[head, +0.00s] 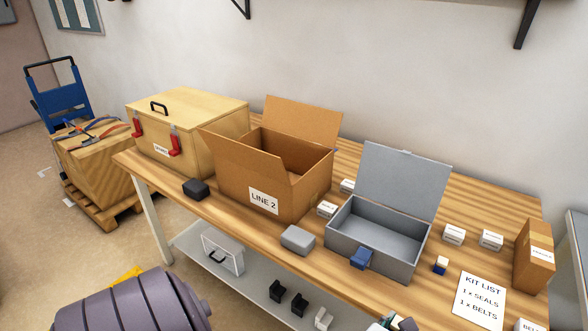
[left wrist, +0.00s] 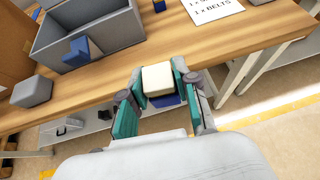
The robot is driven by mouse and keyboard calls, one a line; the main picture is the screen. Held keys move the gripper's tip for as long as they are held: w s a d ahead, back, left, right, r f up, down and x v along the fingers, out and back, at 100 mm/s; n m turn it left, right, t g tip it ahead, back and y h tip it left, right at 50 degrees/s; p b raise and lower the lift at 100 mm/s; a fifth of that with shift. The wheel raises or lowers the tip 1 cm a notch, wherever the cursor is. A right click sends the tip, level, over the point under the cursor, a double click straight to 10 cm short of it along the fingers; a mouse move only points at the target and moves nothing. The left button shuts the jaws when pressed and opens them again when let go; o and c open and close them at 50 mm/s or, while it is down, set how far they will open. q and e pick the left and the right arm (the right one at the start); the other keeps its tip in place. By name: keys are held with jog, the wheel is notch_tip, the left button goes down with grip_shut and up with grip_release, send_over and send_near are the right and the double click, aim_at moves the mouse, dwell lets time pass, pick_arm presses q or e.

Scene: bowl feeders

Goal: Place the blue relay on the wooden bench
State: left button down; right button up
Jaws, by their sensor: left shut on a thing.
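My left gripper (left wrist: 158,88) is shut on a small block with a cream top and a blue lower part, which looks like the blue relay (left wrist: 166,100). In the left wrist view it is held out in front of the front edge of the wooden bench (left wrist: 262,38), apart from it. In the head view only a bit of this gripper (head: 395,323) shows at the bottom edge. The wooden bench (head: 462,203) runs along the wall. A similar small blue and white block (head: 440,265) stands on it, right of the grey box. My right gripper is not in view.
On the bench stand an open grey box (head: 340,241) with a blue latch (head: 361,258), an open LINE 2 carton (head: 232,185), a wooden case (head: 222,120), a grey block (head: 298,239), small white boxes (head: 453,234) and a kit list (head: 478,300). Bare wood lies around the small block.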

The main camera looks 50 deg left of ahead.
pick_arm(q)
jog(key=w+r+n+y, duration=0.1)
jog(key=w+r, duration=0.2)
send_over(418, 306)
jog(key=shift+y, duration=0.3)
notch_tip(418, 306, down, 7)
jog(key=shift+r+p, duration=0.2)
jog(key=shift+p, duration=0.1)
jog(key=shift+f, duration=2.05)
jog(key=c, duration=0.9)
grip_release()
jog(key=shift+f, duration=0.1)
jog(key=shift+o, duration=0.2)
jog(key=v, duration=1.2)
